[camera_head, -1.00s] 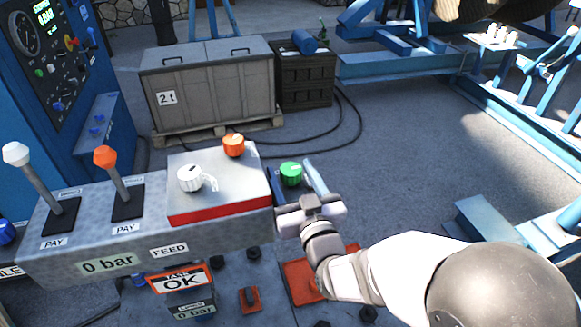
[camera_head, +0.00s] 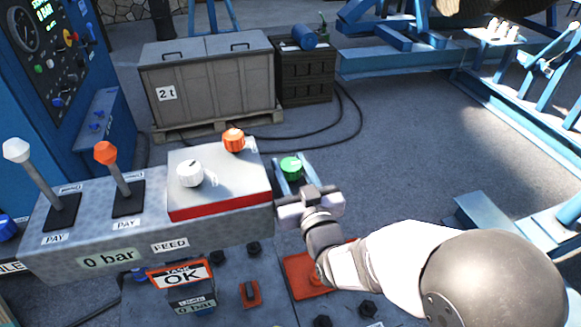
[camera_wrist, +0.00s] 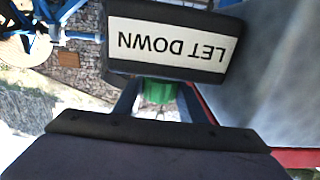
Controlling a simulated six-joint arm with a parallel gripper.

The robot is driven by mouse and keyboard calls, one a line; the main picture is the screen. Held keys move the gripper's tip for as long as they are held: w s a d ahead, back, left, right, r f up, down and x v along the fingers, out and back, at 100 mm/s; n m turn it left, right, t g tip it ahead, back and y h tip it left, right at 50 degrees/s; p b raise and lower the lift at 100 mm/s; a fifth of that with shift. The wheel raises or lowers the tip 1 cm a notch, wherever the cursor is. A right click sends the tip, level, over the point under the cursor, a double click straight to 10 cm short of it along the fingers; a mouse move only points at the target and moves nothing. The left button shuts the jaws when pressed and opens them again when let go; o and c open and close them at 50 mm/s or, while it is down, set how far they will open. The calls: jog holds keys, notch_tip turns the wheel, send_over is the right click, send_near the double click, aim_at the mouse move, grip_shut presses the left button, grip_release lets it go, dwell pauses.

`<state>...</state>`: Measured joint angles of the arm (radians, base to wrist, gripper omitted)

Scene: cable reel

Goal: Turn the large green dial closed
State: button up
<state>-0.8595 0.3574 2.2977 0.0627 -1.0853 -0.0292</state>
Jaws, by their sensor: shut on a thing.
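The large green dial (camera_head: 291,168) shows in the head view just right of the grey panel box with the red edge. My gripper (camera_head: 294,174) reaches it from the front, with one blue finger on each side, shut on the dial. In the wrist view the green dial (camera_wrist: 160,92) sits between the two fingers (camera_wrist: 158,100), partly hidden behind a black and white "LET DOWN" label plate (camera_wrist: 172,42). The dial's lower part and base are hidden.
The panel box (camera_head: 215,190) with a white knob (camera_head: 190,173) and an orange knob (camera_head: 233,140) stands close left of my gripper. Two levers (camera_head: 115,165) rise further left. Open floor (camera_head: 420,150) lies to the right.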

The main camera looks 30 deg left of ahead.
jog(key=shift+n+g+y+b, duration=0.3)
jog(key=shift+g, duration=0.1)
jog(key=shift+w+d+f+n+g+y+b, duration=0.1)
jog(key=shift+n+g+y+b, duration=0.65)
jog(key=shift+n+g+y, duration=0.4)
jog(key=n+g+y, duration=0.1)
jog(key=g, duration=0.1)
jog(key=n+g, duration=0.2)
jog(key=g, duration=0.1)
jog(key=shift+n+g+y+p, duration=0.25)
jog(key=shift+g+y+p, duration=0.05)
jog(key=shift+g+y, duration=0.05)
jog(key=n+g, duration=0.2)
jog(key=g, duration=0.2)
jog(key=n+g+p, duration=0.1)
jog(key=n+g, duration=0.2)
jog(key=g, duration=0.1)
jog(key=shift+p, duration=0.3)
jog(key=shift+s+n+g+h, duration=0.1)
jog(key=shift+n+g+h, duration=0.6)
jog(key=shift+n+g, duration=0.65)
jog(key=shift+s+n+g+h, duration=0.1)
jog(key=shift+n+g+h, duration=0.7)
jog(key=shift+g, duration=0.95)
jog(key=shift+r+n+g, duration=0.2)
jog(key=shift+n+g, duration=0.1)
jog(key=shift+n, duration=0.05)
jog(key=o, duration=1.1)
jog(key=shift+c, duration=0.2)
